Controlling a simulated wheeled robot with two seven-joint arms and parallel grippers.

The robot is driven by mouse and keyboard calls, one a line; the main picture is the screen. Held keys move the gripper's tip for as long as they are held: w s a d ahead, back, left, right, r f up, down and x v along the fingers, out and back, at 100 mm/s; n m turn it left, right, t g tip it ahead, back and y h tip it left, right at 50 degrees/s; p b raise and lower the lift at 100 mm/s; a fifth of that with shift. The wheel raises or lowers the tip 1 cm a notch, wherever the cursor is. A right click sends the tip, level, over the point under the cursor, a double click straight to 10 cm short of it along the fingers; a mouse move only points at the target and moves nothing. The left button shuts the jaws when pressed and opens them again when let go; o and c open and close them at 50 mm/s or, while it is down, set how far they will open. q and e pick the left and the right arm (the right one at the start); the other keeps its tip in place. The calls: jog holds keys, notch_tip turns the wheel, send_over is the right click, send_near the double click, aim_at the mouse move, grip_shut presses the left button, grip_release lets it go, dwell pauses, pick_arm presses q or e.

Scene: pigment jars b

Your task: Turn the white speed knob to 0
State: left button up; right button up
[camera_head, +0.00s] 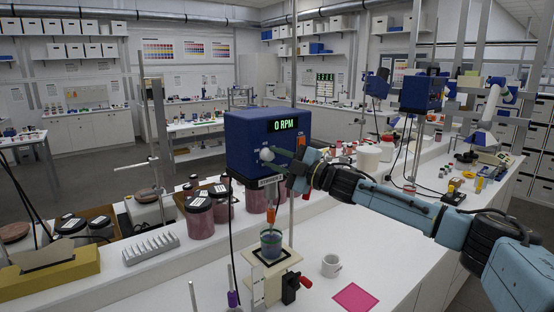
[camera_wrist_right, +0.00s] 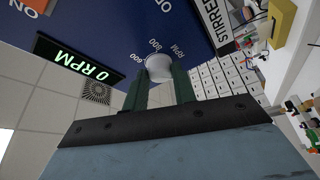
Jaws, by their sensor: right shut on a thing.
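The white speed knob (camera_head: 267,154) is on the front of the blue stirrer motor (camera_head: 247,135), under its display (camera_head: 284,124), which reads 0 RPM. In the right wrist view the knob (camera_wrist_right: 160,67) sits between my two green fingers, beside scale marks including 600 and 800. My right gripper (camera_head: 274,157) comes in from the right and is shut on the knob; its fingertips also show in the right wrist view (camera_wrist_right: 160,82). The knob's pointer mark cannot be made out. My left gripper is not in view.
An orange switch (camera_head: 301,143) is close to my right gripper. Below the motor, a beaker (camera_head: 271,243) stands on a small stand. A white mug (camera_head: 331,266) and a pink sheet (camera_head: 355,298) are on the bench. Lidded jars (camera_head: 199,215) stand to the left.

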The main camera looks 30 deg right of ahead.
jog(key=o, duration=1)
jog(key=shift+s+d+f, duration=0.15)
jog(key=shift+s, duration=0.1)
jog(key=b+v, duration=1)
jog(key=v, duration=0.2)
jog(key=shift+s+b, duration=0.35)
jog(key=shift+s, duration=0.05)
jog(key=shift+d, duration=0.1)
